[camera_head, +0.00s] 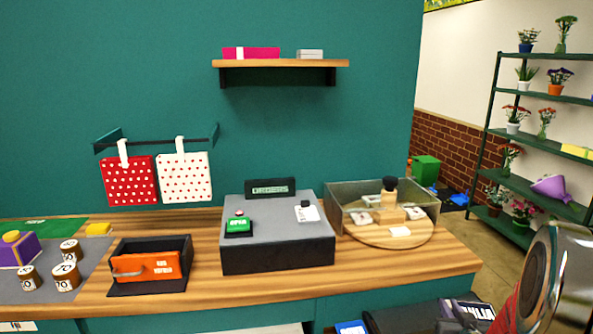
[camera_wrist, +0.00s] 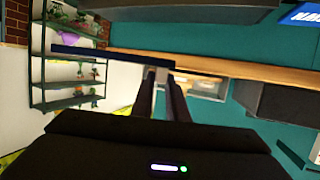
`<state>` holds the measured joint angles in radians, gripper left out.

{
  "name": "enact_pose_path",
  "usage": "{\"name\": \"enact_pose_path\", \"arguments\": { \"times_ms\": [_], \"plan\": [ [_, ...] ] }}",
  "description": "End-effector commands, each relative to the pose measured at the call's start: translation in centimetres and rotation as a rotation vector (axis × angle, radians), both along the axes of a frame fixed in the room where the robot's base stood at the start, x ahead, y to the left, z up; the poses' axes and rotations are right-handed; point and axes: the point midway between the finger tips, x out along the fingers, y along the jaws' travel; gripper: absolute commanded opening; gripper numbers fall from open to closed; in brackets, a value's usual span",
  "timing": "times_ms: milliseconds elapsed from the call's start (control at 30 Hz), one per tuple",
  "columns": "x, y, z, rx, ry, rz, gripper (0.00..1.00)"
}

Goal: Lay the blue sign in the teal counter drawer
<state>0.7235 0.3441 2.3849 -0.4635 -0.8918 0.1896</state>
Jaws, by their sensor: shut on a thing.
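My gripper (camera_wrist: 161,80) is shut on a flat dark blue panel (camera_wrist: 105,56) in the wrist view, seen almost edge-on; I take it as the blue sign. Its face and lettering are hidden there. In the head view, a dark body that looks like my gripper (camera_head: 405,318) is at the bottom edge, in front of the counter. A small blue and white piece (camera_head: 352,328) shows left of it, cut off by the frame; I cannot tell whether it is the sign. The teal counter front (camera_head: 350,302) shows only in part, and I cannot make out the drawer clearly.
A plant rack (camera_head: 487,130) stands at right. In the wrist view, a blue lettered patch (camera_wrist: 304,12) is at top right.

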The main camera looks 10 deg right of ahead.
Motion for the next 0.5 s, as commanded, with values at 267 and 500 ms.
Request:
{"name": "enact_pose_path", "arguments": {
  "times_ms": [267, 500],
  "plan": [
    [3.3, 5.3, 0.5, 0.0, -0.001, 0.018, 0.0],
    [5.5, 10.4, 0.7, -0.001, -0.001, 0.049, 0.0]
  ]
}}
